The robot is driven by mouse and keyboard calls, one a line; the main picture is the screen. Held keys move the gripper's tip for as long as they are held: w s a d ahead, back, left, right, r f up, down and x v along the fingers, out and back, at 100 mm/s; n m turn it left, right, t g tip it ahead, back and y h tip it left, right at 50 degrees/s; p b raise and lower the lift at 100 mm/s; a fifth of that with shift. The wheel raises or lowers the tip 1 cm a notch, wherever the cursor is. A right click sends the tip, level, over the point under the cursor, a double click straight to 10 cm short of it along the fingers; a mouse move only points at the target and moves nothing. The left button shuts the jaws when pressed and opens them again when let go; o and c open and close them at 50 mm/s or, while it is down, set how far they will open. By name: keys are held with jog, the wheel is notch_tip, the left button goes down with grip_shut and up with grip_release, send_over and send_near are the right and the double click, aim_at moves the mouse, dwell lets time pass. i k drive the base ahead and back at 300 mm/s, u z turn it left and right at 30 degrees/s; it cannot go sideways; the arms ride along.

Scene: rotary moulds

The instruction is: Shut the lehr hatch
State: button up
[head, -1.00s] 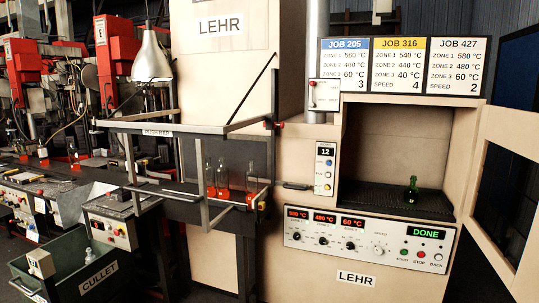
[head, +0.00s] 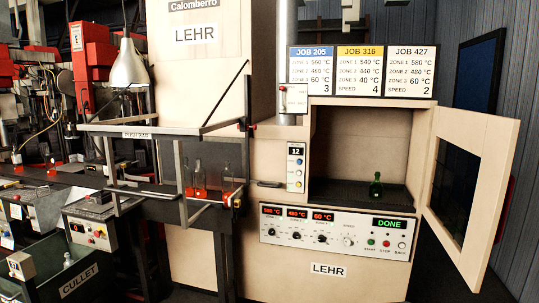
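A green bottle (head: 375,187) stands upright on the dark chamber floor. The panel (head: 335,232) below the opening reads DONE in green. I see no gripper that I can make out, and nothing touches the hatch.
A metal rail frame (head: 160,130) with clear bottles juts out left of the chamber. A dark cullet bin (head: 95,285) stands at the lower left. A pale piece (head: 350,12) hangs at the top edge; I cannot tell what it is. The hatch projects into the space at right.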

aim_at(492, 138)
jog(key=u, duration=0.5)
jog(key=k, duration=1.15)
jog(key=i, duration=0.2)
jog(key=z, duration=1)
jog(key=i, duration=1.1)
jog(key=z, duration=0.15)
